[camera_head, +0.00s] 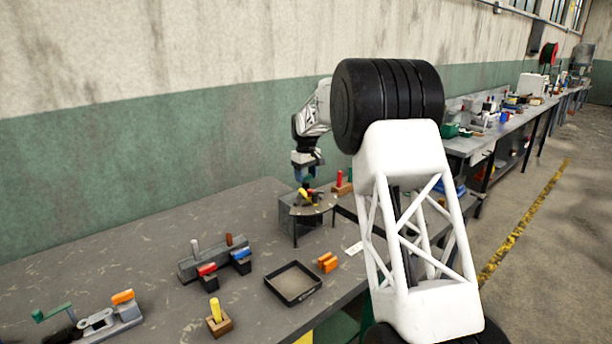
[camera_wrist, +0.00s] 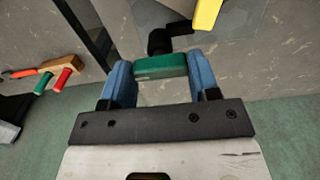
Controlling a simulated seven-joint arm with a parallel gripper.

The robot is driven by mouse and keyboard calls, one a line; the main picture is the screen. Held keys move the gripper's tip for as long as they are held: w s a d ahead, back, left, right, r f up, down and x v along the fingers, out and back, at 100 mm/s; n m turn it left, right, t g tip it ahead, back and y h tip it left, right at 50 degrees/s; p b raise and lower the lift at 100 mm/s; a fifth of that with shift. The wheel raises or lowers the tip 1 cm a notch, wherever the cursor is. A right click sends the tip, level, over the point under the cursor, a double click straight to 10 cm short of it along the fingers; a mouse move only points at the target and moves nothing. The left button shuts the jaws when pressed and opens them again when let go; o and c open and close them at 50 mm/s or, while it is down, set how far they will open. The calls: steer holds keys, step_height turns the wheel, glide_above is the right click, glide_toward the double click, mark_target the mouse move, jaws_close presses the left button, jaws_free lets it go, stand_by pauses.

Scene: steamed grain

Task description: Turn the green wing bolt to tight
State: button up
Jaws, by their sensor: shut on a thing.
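In the wrist view the green wing bolt (camera_wrist: 160,66) is a short green bar on a dark stem. My gripper (camera_wrist: 160,76) has its two blue fingers on the bar's two ends, shut on it. In the head view my gripper (camera_head: 304,174) reaches down over a grey stand (camera_head: 292,214) on the bench. The bolt is small there and mostly hidden by my fingers. A yellow handle (camera_wrist: 207,14) shows beyond the bolt in the wrist view, apart from my fingers. How far the bolt is turned cannot be told.
A black tray (camera_head: 293,284) and an orange block (camera_head: 327,262) lie in front of the stand. A dark fixture (camera_head: 213,263) with red and blue handles is left of them. A yellow peg (camera_head: 216,309) stands nearer. The bench's back left is clear.

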mark_target(306, 176)
steer(key=o, duration=0.9)
steer(key=shift+r, duration=0.2)
steer(key=shift+r, duration=3.75)
